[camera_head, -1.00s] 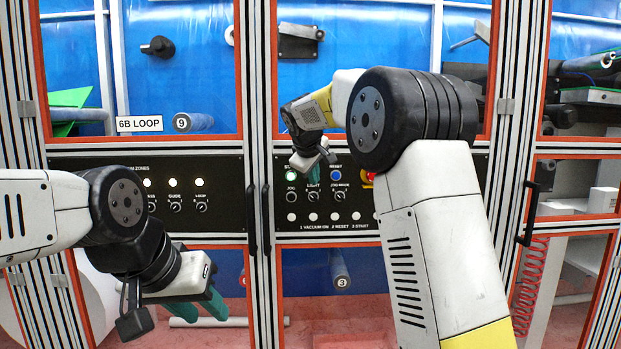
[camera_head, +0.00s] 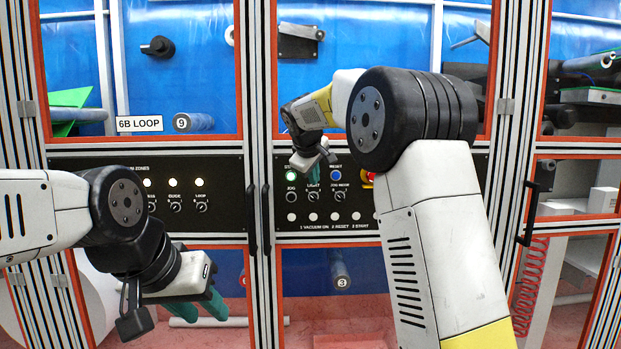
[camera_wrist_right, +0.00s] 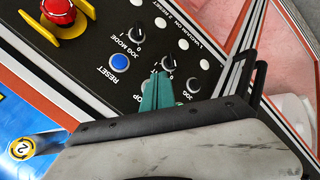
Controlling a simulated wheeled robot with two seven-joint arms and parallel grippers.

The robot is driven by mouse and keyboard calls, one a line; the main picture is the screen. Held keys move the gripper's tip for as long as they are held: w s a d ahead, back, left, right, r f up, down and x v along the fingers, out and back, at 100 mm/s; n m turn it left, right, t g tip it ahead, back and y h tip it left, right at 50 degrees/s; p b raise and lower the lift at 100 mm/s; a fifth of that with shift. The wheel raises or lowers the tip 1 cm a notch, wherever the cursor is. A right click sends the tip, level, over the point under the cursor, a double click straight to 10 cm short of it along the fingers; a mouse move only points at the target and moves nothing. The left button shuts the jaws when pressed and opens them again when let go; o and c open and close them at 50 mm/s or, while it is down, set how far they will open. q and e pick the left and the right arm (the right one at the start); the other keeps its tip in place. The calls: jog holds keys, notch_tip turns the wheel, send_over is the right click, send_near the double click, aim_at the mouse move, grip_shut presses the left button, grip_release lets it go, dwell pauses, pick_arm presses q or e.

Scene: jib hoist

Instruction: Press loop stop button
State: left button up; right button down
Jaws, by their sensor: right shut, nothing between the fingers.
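Contact cannot be told. My left gripper (camera_head: 203,307) hangs low at the left, its jaw gap unclear.
A red emergency button (camera_wrist_right: 58,10) in a yellow guard sits past RESET. Several selector knobs (camera_wrist_right: 194,85) and white buttons (camera_head: 313,217) are close to the right fingers. Black door handles (camera_head: 265,218) stand out left of the panel.

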dwell(0.5)
jog(key=shift+w, duration=0.4)
jog(key=shift+w, duration=0.45)
dwell(0.6)
jog(key=shift+s, duration=0.95)
jog(key=s, duration=0.4)
jog(key=shift+s, duration=0.4)
dwell(0.4)
